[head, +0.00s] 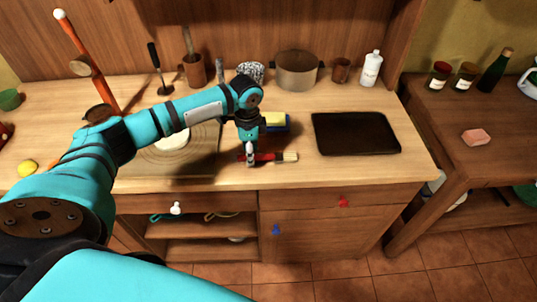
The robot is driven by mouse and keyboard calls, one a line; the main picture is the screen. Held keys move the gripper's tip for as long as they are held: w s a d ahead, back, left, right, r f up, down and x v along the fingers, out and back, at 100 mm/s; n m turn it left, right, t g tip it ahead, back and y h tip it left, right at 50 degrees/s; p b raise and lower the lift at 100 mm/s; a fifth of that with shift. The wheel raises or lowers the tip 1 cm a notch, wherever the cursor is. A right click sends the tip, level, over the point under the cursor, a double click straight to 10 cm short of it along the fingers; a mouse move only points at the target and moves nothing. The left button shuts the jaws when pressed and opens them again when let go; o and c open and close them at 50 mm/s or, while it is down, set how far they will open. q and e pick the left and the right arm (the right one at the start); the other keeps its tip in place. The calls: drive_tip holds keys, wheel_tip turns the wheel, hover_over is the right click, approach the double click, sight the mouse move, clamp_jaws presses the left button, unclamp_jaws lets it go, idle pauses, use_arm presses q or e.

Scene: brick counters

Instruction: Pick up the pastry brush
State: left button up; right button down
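The pastry brush (270,157) lies on the wooden counter near its front edge, with a red handle and pale bristles pointing right. My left gripper (250,158) points down at the handle, over its left part, and hides some of it. Its fingers look narrow and close to the handle, but I cannot tell whether they touch it or how far apart they are. My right gripper is not in view.
A yellow and blue block (275,122) sits just behind the brush. A black tray (356,134) lies to the right, and a plate (171,143) to the left. A pot (297,72) and a white bottle (371,69) stand at the back.

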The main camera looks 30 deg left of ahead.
use_arm(q)
drive_tip(key=shift+f, duration=0.7)
clamp_jaws()
drive_tip(key=shift+r, duration=0.1)
drive_tip(key=shift+w+r, duration=0.1)
drive_tip(key=shift+r, duration=0.4)
wheel_tip(320, 180, up, 2)
drive_tip(key=shift+r+b, duration=0.1)
drive_tip(key=shift+b, duration=0.5)
drive_tip(key=s+d+r+b, duration=0.1)
drive_tip(key=s+d+b, duration=0.1)
drive_tip(key=s+d, duration=0.6)
drive_tip(key=s, duration=0.5)
drive_tip(key=shift+s+d+r, duration=0.2)
drive_tip(key=shift+s+r, duration=0.15)
drive_tip(key=shift+s, duration=0.05)
